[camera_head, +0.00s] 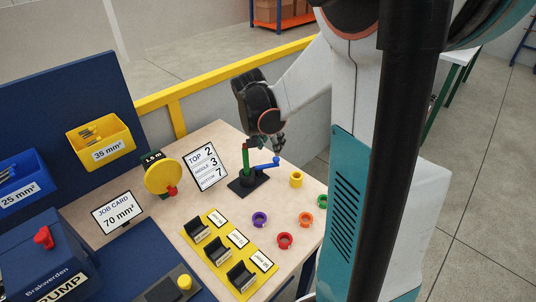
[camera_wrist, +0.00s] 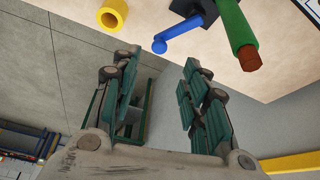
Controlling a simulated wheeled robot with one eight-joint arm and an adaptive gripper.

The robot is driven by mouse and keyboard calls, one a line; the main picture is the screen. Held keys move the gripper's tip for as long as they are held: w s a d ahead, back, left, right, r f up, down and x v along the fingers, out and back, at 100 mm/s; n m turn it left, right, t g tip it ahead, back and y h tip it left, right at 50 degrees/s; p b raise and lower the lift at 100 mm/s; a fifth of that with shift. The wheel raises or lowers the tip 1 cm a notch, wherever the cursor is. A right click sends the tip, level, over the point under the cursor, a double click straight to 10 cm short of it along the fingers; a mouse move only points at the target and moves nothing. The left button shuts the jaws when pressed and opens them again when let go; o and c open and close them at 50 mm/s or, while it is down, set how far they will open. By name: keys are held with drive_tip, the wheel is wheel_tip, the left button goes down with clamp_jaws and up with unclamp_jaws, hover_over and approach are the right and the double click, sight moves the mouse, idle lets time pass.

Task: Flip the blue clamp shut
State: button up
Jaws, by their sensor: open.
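The blue clamp lever (camera_head: 264,163) with a ball at its end points right from a black base (camera_head: 246,184) on the wooden table. A green cable (camera_head: 245,158) with a red-brown tip stands upright in the base. My gripper (camera_head: 277,146) is just above and behind the lever's ball end, apart from it as far as I can see. In the wrist view my gripper (camera_wrist: 160,80) is open and empty between its two green-padded fingers. The blue lever (camera_wrist: 178,37) shows beyond the fingertips there, near the green cable (camera_wrist: 235,28).
A yellow ring (camera_head: 296,180) stands right of the clamp, with purple, red, orange and green rings nearer. A yellow rack (camera_head: 217,238) with black holders is at front. A number card (camera_head: 205,166) and yellow reel (camera_head: 163,175) stand left. A yellow rail (camera_head: 216,73) runs behind the table.

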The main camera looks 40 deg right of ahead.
sight(276, 158)
drive_tip(key=b+x, duration=0.2)
drive_tip(key=x, duration=0.6)
drive_tip(key=shift+d+f, duration=0.1)
drive_tip(key=shift+f, duration=0.2)
drive_tip(key=shift+c, duration=0.5)
clamp_jaws()
